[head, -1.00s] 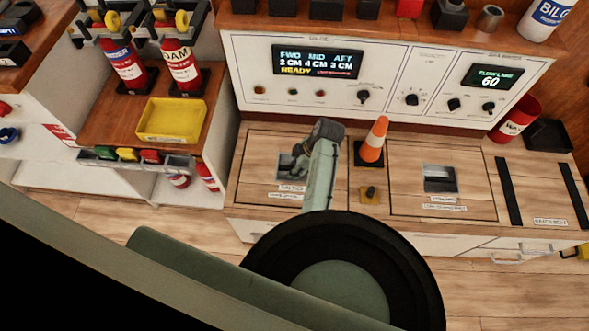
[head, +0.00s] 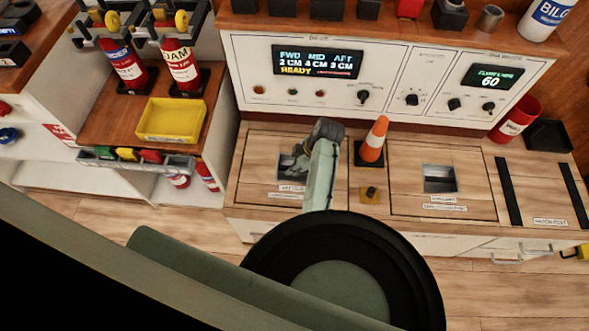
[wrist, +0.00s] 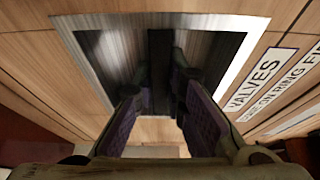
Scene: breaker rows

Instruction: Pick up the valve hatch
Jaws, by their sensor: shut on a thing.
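The valve hatch (head: 257,152) is a pale wood panel let into the counter at the left, with a metal-framed square recess. In the wrist view its "VALVES" label (wrist: 262,75) lies right of the recess, and a dark bar (wrist: 160,58) runs across the opening. My gripper (head: 290,163) reaches down into this recess. In the wrist view my gripper (wrist: 163,85) has its two fingers on either side of the bar, shut on it. The exact contact is dark and partly hidden. The hatch appears flat in the counter.
A second hatch (head: 415,160) with a recess lies further right. The control panel (head: 330,95) rises behind. A yellow tray (head: 172,121) stands on the left shelf.

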